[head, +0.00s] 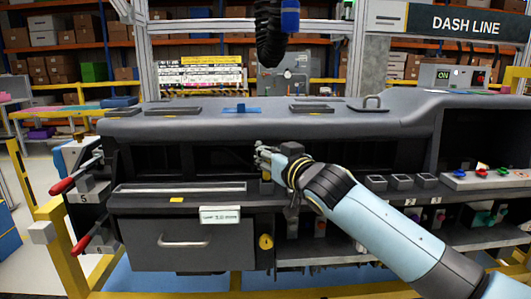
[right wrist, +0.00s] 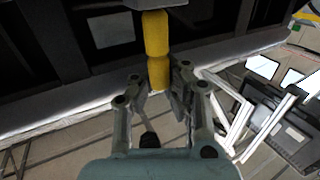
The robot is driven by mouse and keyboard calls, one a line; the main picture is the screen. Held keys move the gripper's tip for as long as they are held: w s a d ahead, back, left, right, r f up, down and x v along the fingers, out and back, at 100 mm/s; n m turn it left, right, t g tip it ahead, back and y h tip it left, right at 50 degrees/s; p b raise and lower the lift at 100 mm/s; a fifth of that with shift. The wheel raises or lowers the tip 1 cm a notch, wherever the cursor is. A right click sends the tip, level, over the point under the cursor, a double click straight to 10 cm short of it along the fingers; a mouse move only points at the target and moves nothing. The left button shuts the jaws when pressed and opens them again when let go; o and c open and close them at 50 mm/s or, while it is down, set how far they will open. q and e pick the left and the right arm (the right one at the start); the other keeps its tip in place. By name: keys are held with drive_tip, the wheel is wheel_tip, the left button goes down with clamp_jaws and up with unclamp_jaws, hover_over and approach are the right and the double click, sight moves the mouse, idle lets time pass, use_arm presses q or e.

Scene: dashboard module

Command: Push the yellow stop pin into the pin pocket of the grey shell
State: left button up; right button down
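The yellow stop pin (right wrist: 156,45) stands out in the right wrist view. Its near part lies between the two fingertips of my right gripper (right wrist: 158,84), which are closed in on it from both sides. Its other end meets a grey block (right wrist: 160,5) at the top edge. The pin pocket cannot be made out. My left gripper is not in view.
Red-handled clamps (head: 62,186) stand at the shell's left end. Below are a drawer front with a handle (head: 184,243) and a yellow knob (head: 265,242). Small grey boxes (head: 401,182) and a tray of coloured knobs (head: 485,179) are at right. A black hose (head: 270,35) hangs above.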

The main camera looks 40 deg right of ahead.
sight(266, 178)
drive_tip(key=shift+f+b, duration=1.3)
drive_tip(key=shift+f, duration=0.3)
drive_tip(key=c, duration=1.4)
unclamp_jaws()
drive_tip(key=s, duration=0.8)
drive_tip(key=s+a, duration=0.1)
drive_tip(key=s, duration=0.3)
drive_tip(key=shift+a+r, duration=0.1)
drive_tip(key=shift+r, duration=0.05)
